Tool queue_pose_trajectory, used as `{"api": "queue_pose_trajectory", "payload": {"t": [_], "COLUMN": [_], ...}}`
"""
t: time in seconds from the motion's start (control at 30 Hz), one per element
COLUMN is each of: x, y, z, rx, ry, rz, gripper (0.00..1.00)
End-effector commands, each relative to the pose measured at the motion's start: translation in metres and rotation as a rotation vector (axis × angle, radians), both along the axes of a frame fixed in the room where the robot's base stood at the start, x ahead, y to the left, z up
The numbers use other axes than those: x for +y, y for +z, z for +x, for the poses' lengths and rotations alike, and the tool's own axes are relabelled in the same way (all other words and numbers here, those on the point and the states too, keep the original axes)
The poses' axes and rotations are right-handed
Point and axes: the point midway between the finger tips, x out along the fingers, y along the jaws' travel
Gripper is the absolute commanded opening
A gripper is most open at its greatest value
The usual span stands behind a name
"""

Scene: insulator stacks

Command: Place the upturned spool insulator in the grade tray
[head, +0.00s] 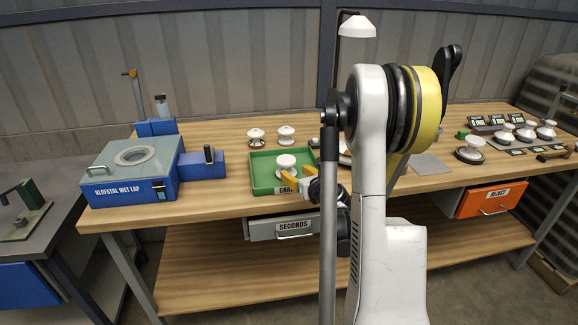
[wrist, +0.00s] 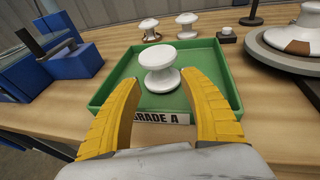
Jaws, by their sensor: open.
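A white spool insulator (wrist: 160,67) stands in the green grade tray (wrist: 225,88), whose front label reads GRADE A. It also shows in the head view (head: 286,162), inside the tray (head: 262,186). My gripper (wrist: 160,88) is open, its two yellow fingers on either side of the spool's near side and over the tray's front edge. In the wrist view I see gaps between the fingers and the spool's upper disc. Whether a finger touches the lower flange I cannot tell. In the head view my gripper (head: 290,180) reaches in from the right.
Two more spools (head: 256,136) (head: 286,134) stand behind the tray. A blue wet lap machine (head: 130,170) is on the left. A large white disc piece (wrist: 292,45) stands right of the tray. Several insulators and an orange reject drawer (head: 490,199) are further right.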

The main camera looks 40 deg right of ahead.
Motion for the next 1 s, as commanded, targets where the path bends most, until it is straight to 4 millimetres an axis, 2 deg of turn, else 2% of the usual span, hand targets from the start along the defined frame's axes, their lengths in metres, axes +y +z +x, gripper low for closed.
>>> {"api": "queue_pose_trajectory", "payload": {"t": [0.1,0.2,0.27,0.37,0.47,0.57,0.6,0.67,0.7,0.8,0.9,1.0], "x": [0.006,0.009,0.013,0.033,0.078,0.141,0.168,0.205,0.229,0.282,0.325,0.352], "y": [0.007,0.010,0.011,0.020,0.036,0.055,0.062,0.071,0.076,0.084,0.088,0.089], "z": [-0.020,-0.030,-0.033,-0.028,-0.017,-0.014,-0.017,-0.025,-0.034,-0.064,-0.103,-0.143], "rx": [0.000,0.000,0.005,0.053,0.160,0.294,0.345,0.409,0.445,0.509,0.536,0.527], "ry": [-0.002,-0.001,0.007,0.067,0.215,0.437,0.537,0.686,0.788,1.041,1.291,1.518], "rz": [0.000,0.001,-0.007,-0.090,-0.291,-0.593,-0.731,-0.937,-1.075,-1.428,-1.787,-2.120], "gripper": [0.50,0.50,0.50,0.50,0.50,0.50,0.50,0.50,0.50,0.50,0.50,0.50]}}
